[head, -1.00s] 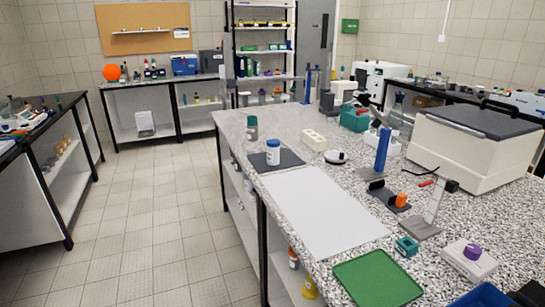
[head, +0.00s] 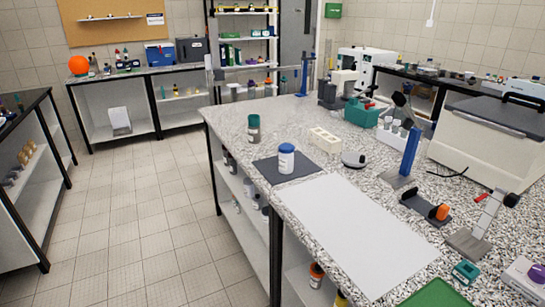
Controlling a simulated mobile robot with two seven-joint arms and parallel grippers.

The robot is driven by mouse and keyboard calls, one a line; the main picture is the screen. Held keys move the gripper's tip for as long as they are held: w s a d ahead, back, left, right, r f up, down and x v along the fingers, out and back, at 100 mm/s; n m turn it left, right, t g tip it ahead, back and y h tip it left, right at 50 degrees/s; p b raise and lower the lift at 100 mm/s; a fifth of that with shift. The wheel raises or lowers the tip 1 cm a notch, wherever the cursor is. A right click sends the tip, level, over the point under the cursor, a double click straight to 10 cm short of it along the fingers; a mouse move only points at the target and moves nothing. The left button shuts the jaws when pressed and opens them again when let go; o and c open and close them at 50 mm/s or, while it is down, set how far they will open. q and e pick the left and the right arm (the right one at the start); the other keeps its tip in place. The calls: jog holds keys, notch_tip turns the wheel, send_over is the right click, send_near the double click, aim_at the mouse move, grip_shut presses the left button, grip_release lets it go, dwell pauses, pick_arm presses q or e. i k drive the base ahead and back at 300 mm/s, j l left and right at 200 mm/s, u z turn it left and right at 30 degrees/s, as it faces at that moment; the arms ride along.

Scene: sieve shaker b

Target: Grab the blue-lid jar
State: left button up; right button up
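The blue-lid jar (head: 286,158) is white with a blue lid. It stands upright on a dark grey mat (head: 302,169) near the left edge of the speckled bench, in the head view. Neither of my grippers shows in the head view. Nothing touches the jar.
A grey-green jar (head: 254,129) stands behind the mat. A large white sheet (head: 350,232) lies in front. A blue column (head: 410,152) stands further right. Open floor (head: 150,220) lies left of the bench.

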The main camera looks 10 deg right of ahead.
aim_at(285, 161)
jog(key=i+j, duration=2)
jog(key=j, duration=0.2)
jog(key=z, duration=2.6)
